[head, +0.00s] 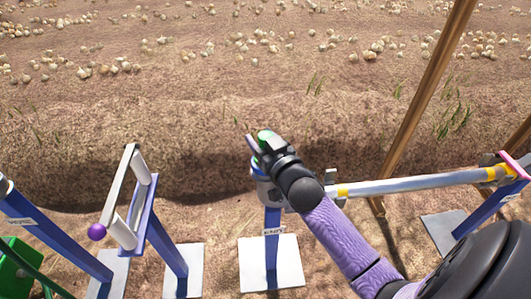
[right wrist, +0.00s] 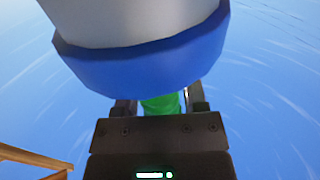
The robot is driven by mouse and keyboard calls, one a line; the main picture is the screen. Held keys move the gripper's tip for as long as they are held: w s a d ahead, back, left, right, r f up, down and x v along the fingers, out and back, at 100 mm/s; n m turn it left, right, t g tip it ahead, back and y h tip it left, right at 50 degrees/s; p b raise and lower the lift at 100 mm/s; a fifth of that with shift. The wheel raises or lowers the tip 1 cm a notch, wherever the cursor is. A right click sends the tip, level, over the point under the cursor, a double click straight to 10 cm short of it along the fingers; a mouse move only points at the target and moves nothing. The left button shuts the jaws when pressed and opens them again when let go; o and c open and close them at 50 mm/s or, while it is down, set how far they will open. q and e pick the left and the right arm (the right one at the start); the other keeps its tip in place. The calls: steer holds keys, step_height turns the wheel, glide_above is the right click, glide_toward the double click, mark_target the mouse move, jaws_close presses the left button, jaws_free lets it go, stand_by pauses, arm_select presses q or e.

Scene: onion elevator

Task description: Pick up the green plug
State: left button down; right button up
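In the right wrist view, the green plug (right wrist: 162,103) lies between the two fingers of the right gripper (right wrist: 161,108). I cannot tell whether the fingers press on it. A white and blue round part (right wrist: 145,60) hides much of that view. My left gripper is not in view.
A metal bar (head: 415,183) runs right from the holder to a blue stand. A wooden pole (head: 425,100) leans behind it. Blue frames with a purple ball (head: 97,232) and a green box (head: 15,268) stand at left. Beyond lies open soil with onions.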

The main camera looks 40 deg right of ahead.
jaws_close()
